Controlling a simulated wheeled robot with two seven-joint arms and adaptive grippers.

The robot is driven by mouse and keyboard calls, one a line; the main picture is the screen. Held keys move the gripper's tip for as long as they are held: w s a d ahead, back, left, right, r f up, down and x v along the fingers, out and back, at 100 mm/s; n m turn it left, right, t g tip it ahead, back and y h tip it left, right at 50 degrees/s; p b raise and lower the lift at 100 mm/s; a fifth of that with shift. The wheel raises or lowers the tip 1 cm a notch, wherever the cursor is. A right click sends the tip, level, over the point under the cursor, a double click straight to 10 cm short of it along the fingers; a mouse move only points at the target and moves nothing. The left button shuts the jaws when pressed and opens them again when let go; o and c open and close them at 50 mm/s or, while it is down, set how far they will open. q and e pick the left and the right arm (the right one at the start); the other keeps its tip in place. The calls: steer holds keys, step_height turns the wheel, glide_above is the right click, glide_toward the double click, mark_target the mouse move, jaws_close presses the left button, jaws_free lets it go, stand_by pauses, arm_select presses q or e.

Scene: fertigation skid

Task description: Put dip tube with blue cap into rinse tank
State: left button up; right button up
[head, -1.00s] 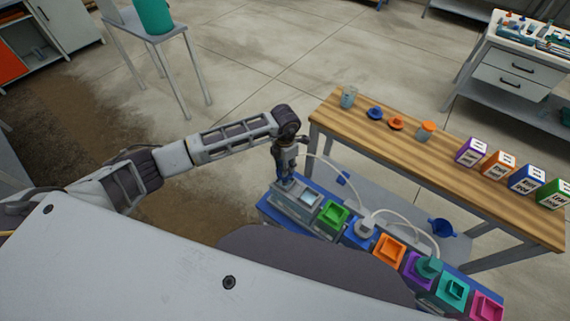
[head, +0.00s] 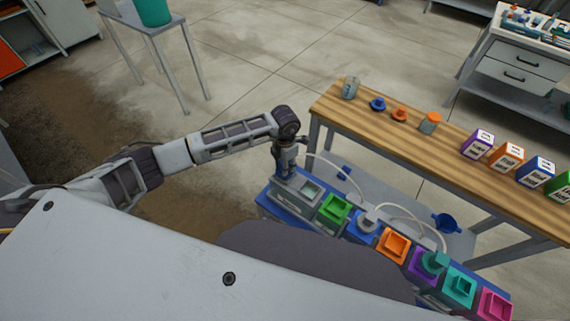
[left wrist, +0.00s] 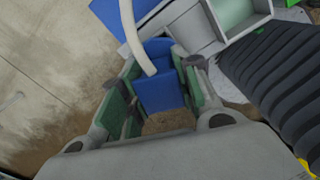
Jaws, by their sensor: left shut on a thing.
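My left gripper (head: 284,172) is at the left end of the tank row in the head view. In the left wrist view its green-padded fingers (left wrist: 158,100) are shut on the blue cap (left wrist: 160,90) of the dip tube. A white hose (left wrist: 133,35) runs from the cap; it also shows in the head view (head: 330,163). The tube's lower part is hidden. A grey tank with a square opening (head: 318,193) stands just right of the gripper; its rim also shows in the left wrist view (left wrist: 213,18). No label shows that it is the rinse tank. My right gripper is out of view.
Green (head: 334,209), blue (head: 352,231), orange (head: 394,245), purple (head: 418,271), teal (head: 460,287) and pink (head: 494,306) tanks continue the row. A wooden bench (head: 390,135) with jars, caps and coloured boxes stands behind. A second hose (head: 405,206) arches over the row.

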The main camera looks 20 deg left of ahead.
arm_select(q)
steer(key=o, duration=1.1)
steer(key=shift+o, duration=0.2)
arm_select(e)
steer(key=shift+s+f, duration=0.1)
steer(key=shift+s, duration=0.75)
arm_select(q)
steer(key=shift+r, duration=0.65)
step_height(320, 180, up, 11)
steer(key=shift+f, duration=0.2)
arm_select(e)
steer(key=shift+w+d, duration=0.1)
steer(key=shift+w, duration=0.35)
